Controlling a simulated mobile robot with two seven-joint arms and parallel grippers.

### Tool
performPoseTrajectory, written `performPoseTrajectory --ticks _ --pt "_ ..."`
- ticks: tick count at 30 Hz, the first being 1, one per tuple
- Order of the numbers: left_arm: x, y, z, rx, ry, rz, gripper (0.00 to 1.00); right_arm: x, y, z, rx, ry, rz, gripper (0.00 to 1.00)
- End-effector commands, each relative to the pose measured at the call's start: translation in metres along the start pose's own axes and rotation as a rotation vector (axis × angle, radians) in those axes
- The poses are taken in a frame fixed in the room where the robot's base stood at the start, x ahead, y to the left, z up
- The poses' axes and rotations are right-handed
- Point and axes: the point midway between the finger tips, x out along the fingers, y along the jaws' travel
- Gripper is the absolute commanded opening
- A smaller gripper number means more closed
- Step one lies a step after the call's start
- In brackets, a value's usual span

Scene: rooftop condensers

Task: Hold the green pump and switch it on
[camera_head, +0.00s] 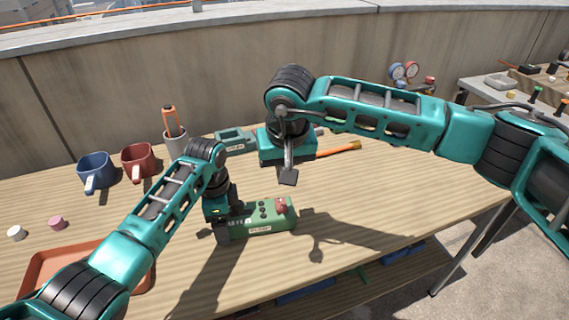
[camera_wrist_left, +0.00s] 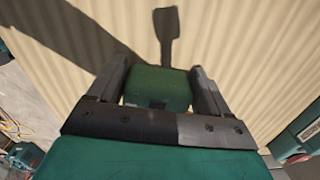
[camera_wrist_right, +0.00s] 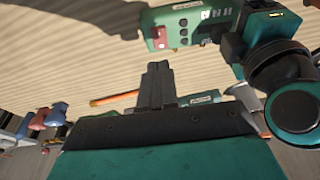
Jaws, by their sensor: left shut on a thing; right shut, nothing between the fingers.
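The green pump (camera_head: 262,222) lies on the wooden table, with a label on its side, black knobs on top and a red part (camera_head: 281,205) at its right end. My left gripper (camera_head: 219,232) is shut on the pump's left end. In the left wrist view a green end of the pump (camera_wrist_left: 159,88) sits between the two fingers. My right gripper (camera_head: 288,178) is shut and empty, above and behind the pump's red end and apart from it. In the right wrist view its closed fingers (camera_wrist_right: 157,75) are below the pump (camera_wrist_right: 185,26).
A labelled green box (camera_head: 234,140) and an orange-handled tool (camera_head: 338,149) lie behind. An orange tray (camera_head: 52,262) is front left. The table right of the pump is clear.

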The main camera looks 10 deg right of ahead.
Motion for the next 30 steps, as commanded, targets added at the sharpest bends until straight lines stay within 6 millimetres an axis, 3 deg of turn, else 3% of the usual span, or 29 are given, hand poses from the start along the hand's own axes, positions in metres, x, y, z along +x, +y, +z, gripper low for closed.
performPoseTrajectory --ticks 6,12,30 --pt "-0.001 -0.001 0.000 0.000 0.001 -0.002 0.22 0.048 0.000 0.001 0.002 -0.004 0.001 0.00" --pt "-0.001 -0.001 0.000 0.000 0.001 -0.002 0.22 0.075 0.000 0.010 0.000 -0.002 -0.001 0.00" --pt "-0.001 -0.001 0.000 0.000 0.001 -0.002 0.22 0.090 0.000 0.016 -0.001 0.001 0.001 0.00"
